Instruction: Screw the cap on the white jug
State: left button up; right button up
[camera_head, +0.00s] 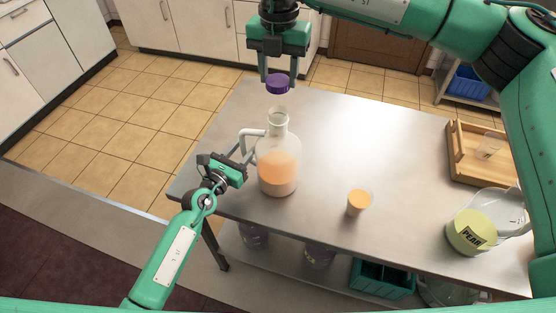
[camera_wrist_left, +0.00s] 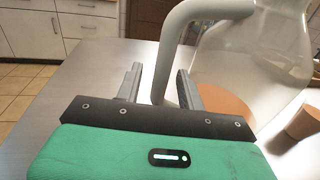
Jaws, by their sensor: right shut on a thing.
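The white jug (camera_head: 279,165), translucent with orange liquid in its lower part, stands upright on the metal table. Its neck (camera_head: 278,117) is uncovered, and its handle is on the left side. My right gripper (camera_head: 277,77) is shut on the purple cap (camera_head: 277,85), holding it above the neck with a gap between them. My left gripper (camera_head: 241,154) is at the handle. In the left wrist view, the handle (camera_wrist_left: 170,60) passes between the open fingers (camera_wrist_left: 158,88), with a visible gap on the left finger's side.
A container labelled PEAR (camera_head: 471,234) and a wooden tray (camera_head: 465,166) are at the table's right. Purple-labelled containers and a teal crate (camera_head: 382,278) sit on the lower shelf.

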pick_arm(q)
jog(key=shift+w+d, duration=0.25)
jog(key=shift+w, duration=0.1)
grip_shut()
pick_arm(e)
jog(key=shift+f, duration=2.5)
jog(key=shift+f, duration=0.85)
jog(key=shift+f, duration=0.6)
